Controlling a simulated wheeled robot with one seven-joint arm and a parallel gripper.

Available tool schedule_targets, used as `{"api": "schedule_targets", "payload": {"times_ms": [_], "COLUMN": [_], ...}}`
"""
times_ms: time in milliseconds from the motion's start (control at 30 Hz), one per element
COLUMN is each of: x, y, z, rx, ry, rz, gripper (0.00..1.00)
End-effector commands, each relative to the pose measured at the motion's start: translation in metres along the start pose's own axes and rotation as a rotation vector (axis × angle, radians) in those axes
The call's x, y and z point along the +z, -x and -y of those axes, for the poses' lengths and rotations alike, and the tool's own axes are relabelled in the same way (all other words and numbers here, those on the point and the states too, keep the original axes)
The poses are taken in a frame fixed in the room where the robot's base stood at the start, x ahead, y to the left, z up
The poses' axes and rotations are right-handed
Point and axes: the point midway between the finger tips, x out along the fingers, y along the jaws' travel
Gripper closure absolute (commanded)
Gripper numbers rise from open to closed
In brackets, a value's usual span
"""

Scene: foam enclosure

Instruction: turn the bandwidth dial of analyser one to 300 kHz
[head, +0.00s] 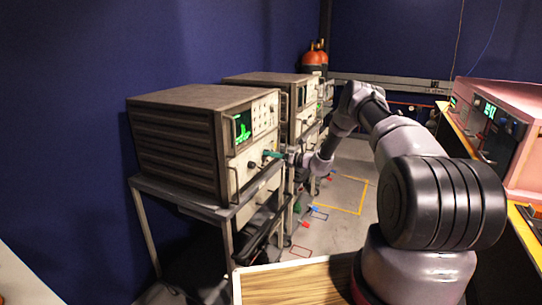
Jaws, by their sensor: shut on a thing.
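The near analyser (178,143) is a brown-grey box on a cart at the left. Its pale front panel faces right, with a lit green screen (243,126), small buttons and a dark knob (251,165). My gripper (268,154) reaches in from the right to the lower half of this panel. Its teal fingertips are shut on a dial there. The fingers hide the dial, and its pointer and markings cannot be read. No label shows which analyser is number one. A second, similar analyser (304,97) stands behind the near one.
A metal cart (187,197) carries the near analyser. Pink-cased equipment (510,125) stands on a bench at the right. An orange cylinder (315,58) is at the back. A wooden top (300,284) is in front.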

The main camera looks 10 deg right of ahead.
Motion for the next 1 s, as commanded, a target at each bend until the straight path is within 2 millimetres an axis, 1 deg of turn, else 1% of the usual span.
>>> {"api": "schedule_targets", "payload": {"times_ms": [200, 400, 900, 933, 967, 1000], "x": [-0.0003, -0.0003, -0.0002, -0.0002, -0.0002, -0.0002], "y": [0.0008, 0.0008, 0.0007, 0.0008, 0.0008, 0.0007], "z": [0.0007, 0.0007, 0.0007, 0.0007, 0.0008, 0.0007], "rx": [-0.001, -0.001, -0.001, -0.001, -0.001, -0.001], "ry": [-0.121, -0.183, -0.204, -0.204, -0.204, -0.204], "rz": [0.0, 0.0, -0.001, -0.001, -0.001, 0.0], "gripper": [1.0, 1.0, 1.0, 0.55, 0.43, 0.28]}}
